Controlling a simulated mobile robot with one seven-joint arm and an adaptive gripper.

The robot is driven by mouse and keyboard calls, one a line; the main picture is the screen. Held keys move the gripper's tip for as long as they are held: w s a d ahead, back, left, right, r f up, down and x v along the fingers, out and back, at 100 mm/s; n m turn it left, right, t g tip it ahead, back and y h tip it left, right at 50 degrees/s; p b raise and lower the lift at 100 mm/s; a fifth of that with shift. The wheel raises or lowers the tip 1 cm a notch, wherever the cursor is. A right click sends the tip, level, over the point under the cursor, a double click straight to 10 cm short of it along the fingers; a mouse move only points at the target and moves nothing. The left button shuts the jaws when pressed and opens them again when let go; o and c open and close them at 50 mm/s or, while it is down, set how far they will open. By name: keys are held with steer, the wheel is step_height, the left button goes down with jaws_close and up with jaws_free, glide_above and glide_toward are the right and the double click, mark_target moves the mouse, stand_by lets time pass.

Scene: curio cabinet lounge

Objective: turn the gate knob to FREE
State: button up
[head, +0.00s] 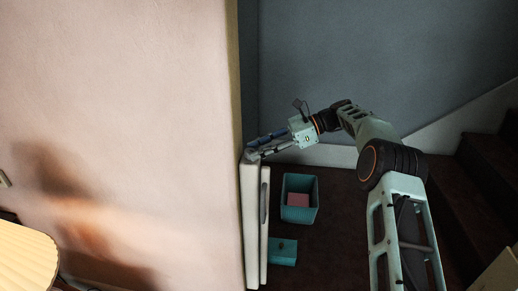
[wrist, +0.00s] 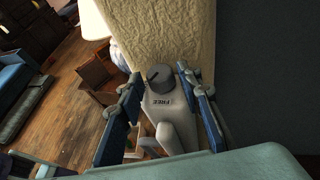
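The gate knob (wrist: 160,77) is a dark grey round cap on top of the white gate post (wrist: 170,125), seen in the wrist view. The word FREE is printed upside down in the picture on the post just below the knob. I cannot make out a pointer on the knob. My gripper (head: 252,155) is at the top of the white gate (head: 250,225) in the head view, where the knob is hidden. In the wrist view its fingers stand apart, one on each side of the knob, with small gaps that make contact hard to judge.
A pinkish wall (head: 120,120) stands close left of the gate. A teal bin (head: 300,213) with a pink item inside and a teal box (head: 283,252) sit on the dark floor right of the gate. Stairs (head: 485,190) rise at the far right.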

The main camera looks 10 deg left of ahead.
steer(key=v, duration=0.7)
steer(key=shift+d, duration=0.25)
stand_by(0.3)
